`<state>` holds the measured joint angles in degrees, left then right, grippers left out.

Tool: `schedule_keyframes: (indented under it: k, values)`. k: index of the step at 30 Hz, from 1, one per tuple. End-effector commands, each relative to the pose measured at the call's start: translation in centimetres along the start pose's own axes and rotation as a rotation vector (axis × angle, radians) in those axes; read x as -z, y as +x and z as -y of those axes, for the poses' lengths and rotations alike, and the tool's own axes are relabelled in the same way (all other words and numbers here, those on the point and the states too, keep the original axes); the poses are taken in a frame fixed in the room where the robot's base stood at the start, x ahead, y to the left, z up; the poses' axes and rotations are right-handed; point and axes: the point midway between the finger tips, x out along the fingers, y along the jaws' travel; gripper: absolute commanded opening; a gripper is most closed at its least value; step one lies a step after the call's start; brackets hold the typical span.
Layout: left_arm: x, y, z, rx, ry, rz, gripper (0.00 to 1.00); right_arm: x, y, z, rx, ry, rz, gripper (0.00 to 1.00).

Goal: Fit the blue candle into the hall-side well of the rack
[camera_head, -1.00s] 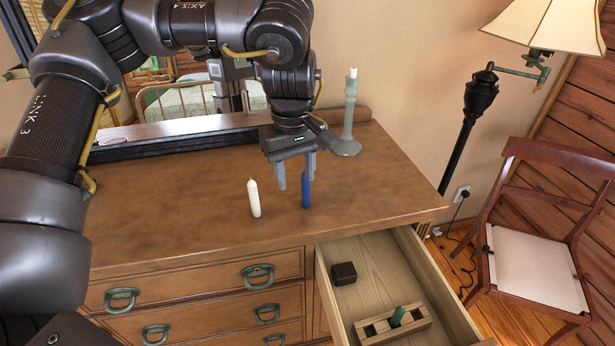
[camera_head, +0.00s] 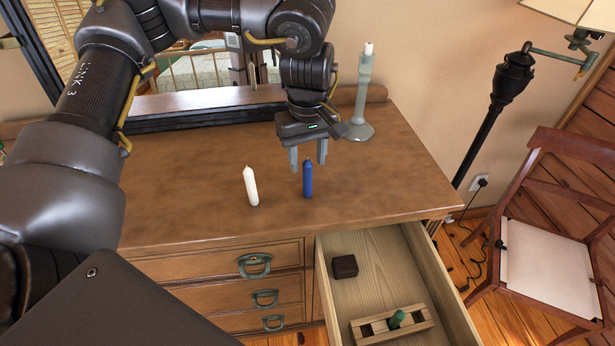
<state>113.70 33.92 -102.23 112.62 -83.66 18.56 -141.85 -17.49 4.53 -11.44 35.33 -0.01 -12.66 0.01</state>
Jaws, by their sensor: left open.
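The blue candle (camera_head: 307,182) stands upright on the dresser top, right of a white candle (camera_head: 251,187). My left gripper (camera_head: 308,165) is open and empty, pointing down, with its fingertips either side of the blue candle's top in the picture. I cannot tell whether they are around it or behind it; no contact shows. The wooden rack (camera_head: 358,335) lies in the open drawer. A green candle (camera_head: 397,319) leans in one of its wells, and the well to its left looks empty. My right gripper is not in view.
A dark brown block (camera_head: 345,266) sits in the drawer (camera_head: 385,262) behind the rack. A grey-green candlestick (camera_head: 361,100) stands at the dresser's back right, near my left gripper. A lamp (camera_head: 510,80) and a chair (camera_head: 545,260) stand right. The dresser's front left is clear.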

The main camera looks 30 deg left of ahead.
Motion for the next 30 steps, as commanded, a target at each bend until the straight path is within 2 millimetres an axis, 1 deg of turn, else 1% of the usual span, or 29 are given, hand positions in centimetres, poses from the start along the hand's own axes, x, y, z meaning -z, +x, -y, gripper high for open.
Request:
schedule_keyframes:
  k: [1, 3, 5, 12, 15, 18, 23, 24, 25, 30]
  values:
    - [0.0, 0.1, -0.1, -0.001, 0.001, 0.000, 0.44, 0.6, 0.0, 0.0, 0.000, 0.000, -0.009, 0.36]
    - [-0.1, 0.1, -0.1, -0.001, 0.002, -0.001, 0.44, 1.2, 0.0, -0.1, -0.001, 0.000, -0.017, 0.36]
    - [-0.1, 0.5, -0.1, 0.001, 0.002, 0.001, 0.44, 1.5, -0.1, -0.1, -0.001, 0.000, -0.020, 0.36]
    - [-0.1, 3.8, 0.1, 0.003, 0.003, 0.001, 0.44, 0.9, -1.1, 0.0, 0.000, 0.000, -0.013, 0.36]
    - [0.0, 4.8, 0.1, 0.001, 0.003, -0.001, 0.44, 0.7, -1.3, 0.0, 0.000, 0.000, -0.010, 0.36]
    - [-0.1, 5.2, 0.0, 0.000, 0.003, 0.000, 0.44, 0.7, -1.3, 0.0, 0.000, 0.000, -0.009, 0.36]
    - [-0.1, 5.3, 0.0, 0.000, 0.003, 0.000, 0.44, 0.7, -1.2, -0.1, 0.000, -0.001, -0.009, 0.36]
    - [-0.1, 5.3, 0.0, 0.000, 0.003, 0.000, 0.42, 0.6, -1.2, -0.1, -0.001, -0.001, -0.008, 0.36]
    - [-0.1, 5.3, 0.0, 0.000, 0.003, 0.000, 0.39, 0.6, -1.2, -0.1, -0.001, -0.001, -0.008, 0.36]
    - [-0.1, 5.2, 0.0, 0.000, 0.003, -0.001, 0.16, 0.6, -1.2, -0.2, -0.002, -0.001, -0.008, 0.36]
